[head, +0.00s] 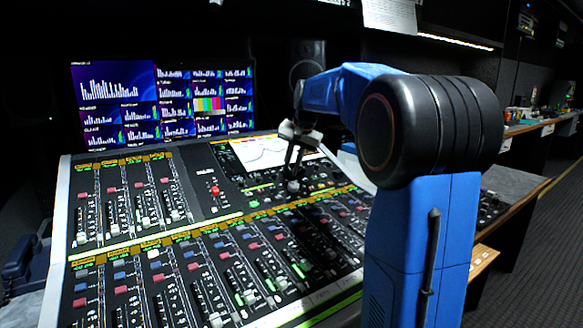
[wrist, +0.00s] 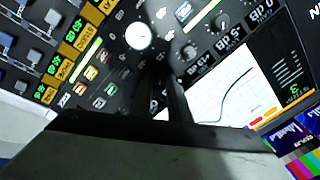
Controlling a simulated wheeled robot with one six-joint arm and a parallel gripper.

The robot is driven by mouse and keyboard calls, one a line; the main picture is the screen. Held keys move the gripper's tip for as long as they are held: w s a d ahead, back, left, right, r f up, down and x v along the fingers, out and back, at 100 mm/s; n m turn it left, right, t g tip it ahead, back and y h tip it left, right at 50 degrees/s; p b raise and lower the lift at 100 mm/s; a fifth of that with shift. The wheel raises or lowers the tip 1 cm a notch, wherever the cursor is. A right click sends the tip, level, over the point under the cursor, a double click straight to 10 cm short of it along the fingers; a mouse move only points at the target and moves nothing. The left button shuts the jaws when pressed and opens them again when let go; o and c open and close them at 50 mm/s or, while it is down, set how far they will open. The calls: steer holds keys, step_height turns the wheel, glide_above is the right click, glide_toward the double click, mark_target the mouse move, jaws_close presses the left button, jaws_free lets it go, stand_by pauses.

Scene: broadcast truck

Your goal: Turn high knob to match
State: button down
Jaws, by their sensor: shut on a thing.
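The mixing console (head: 225,262) carries a small set of knobs below its built-in screen (head: 262,152). My gripper (head: 292,172) reaches down to these knobs, its dark fingers close together at a pale round knob (head: 293,186). In the wrist view the fingers (wrist: 160,72) point at the knob panel and are shut on a knob, with the contact mostly hidden by the fingers. A bright white round knob (wrist: 139,36) shows just past the fingertips. I cannot read which knob is marked high. The screen (wrist: 228,93) shows a dark curve on white.
Other dark knobs, such as one right of the fingers (wrist: 188,52), sit close by. Rows of faders and coloured buttons fill the console. A wide monitor (head: 162,102) with bar graphs stands behind it. A desk (head: 515,185) lies to the right.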

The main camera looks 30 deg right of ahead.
steer(key=shift+m, duration=0.6)
steer(key=c, duration=1.7)
jaws_free()
steer(key=v, duration=1.7)
steer(key=shift+s+r, duration=0.1)
steer(key=shift+r, duration=0.15)
